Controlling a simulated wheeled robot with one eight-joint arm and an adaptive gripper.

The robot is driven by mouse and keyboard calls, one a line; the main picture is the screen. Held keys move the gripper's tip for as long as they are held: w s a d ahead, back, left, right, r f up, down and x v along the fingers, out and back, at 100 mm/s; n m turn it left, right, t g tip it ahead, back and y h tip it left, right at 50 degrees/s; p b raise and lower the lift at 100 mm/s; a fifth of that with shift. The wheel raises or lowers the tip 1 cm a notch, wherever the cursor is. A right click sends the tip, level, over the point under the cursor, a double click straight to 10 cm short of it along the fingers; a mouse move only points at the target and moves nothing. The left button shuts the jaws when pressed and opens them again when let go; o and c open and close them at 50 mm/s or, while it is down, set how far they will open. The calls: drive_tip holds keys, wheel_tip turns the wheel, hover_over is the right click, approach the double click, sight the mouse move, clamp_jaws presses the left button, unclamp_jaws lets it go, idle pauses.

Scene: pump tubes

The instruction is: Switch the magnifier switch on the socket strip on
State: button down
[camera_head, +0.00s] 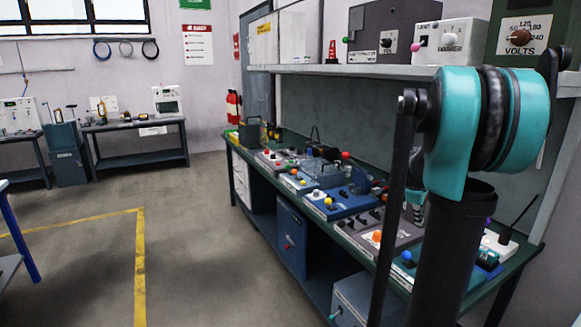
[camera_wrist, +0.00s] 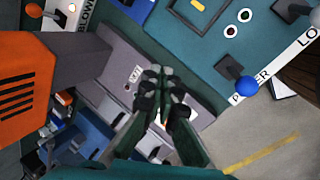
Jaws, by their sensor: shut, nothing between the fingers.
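A grey panel with black switches (camera_wrist: 112,62) lies under my gripper in the wrist view; it looks like the socket strip, but I cannot read a magnifier label. In the head view, a similar grey panel (camera_head: 402,238) with black switches and an orange knob lies on the bench near my arm. My gripper (camera_wrist: 168,72) is shut and empty, its dark fingertips over the grey panel. The fingers hide part of the panel, and I cannot tell whether they touch it. The position of the magnifier switch cannot be told.
A teal panel (camera_wrist: 185,40) with a blue knob (camera_wrist: 246,86) and a POWER label lies beside the grey one. An orange block (camera_wrist: 30,90) stands at the left. The bench (camera_head: 345,235) is crowded with several panels; a shelf (camera_head: 350,70) runs above it.

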drive_tip(key=s+a+f+m+t+y, duration=0.1)
drive_tip(key=s+a+f+m+t, duration=0.2)
drive_tip(key=a, duration=0.5)
drive_tip(key=s+a+f+m+y, duration=0.2)
drive_tip(key=s+a+m, duration=0.2)
drive_tip(key=a, duration=0.4)
drive_tip(key=s+a+f+m+t+y, duration=0.1)
drive_tip(key=s+a+f+m+t, duration=0.2)
drive_tip(key=a, duration=0.5)
drive_tip(key=s+f+g, duration=0.2)
drive_tip(key=s+f, duration=0.1)
drive_tip(key=s, duration=0.3)
drive_tip(key=s+f+g, duration=0.2)
drive_tip(key=s+f, duration=0.1)
drive_tip(key=s, duration=0.4)
